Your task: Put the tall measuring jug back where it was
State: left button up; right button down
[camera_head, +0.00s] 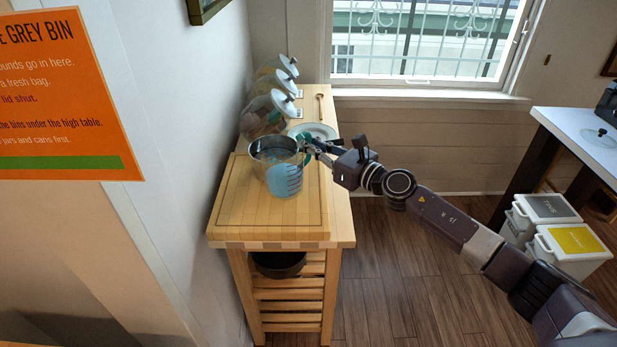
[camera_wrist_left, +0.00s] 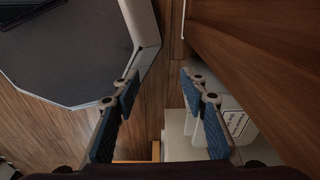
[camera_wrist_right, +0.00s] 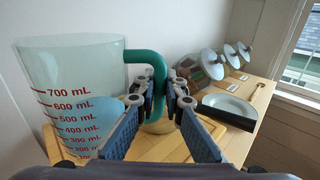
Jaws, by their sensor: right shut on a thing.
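The tall measuring jug (camera_head: 275,160) is clear, with red markings, and stands upright at the wooden cart's board. It also shows large at the left of the right wrist view (camera_wrist_right: 70,70). My right gripper (camera_head: 310,148) is shut on its green handle (camera_wrist_right: 155,62), on the jug's right side. I cannot tell whether the jug's base touches the board. Pale blue shows in or through its lower part. My left gripper (camera_wrist_left: 160,84) is open and empty in the left wrist view, above the wooden floor, and outside the head view.
Several glass jars with lids (camera_head: 266,112) line the wall behind the jug. A pale dish (camera_head: 318,131) and a spoon (camera_head: 319,105) are beside them. The front of the cart's board (camera_head: 265,222) is clear. Two bins (camera_head: 568,243) stand at right.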

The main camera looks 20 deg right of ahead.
jog(key=shift+f+b, duration=0.85)
jog(key=shift+f, duration=2.55)
jog(key=c, duration=2)
grip_release()
jog(key=shift+f, duration=0.15)
jog(key=shift+c, duration=0.2)
jog(key=shift+s+d, duration=0.1)
jog(key=shift+s, duration=0.05)
jog(key=b+v, duration=0.3)
jog(key=v, duration=0.8)
jog(key=shift+s, duration=0.4)
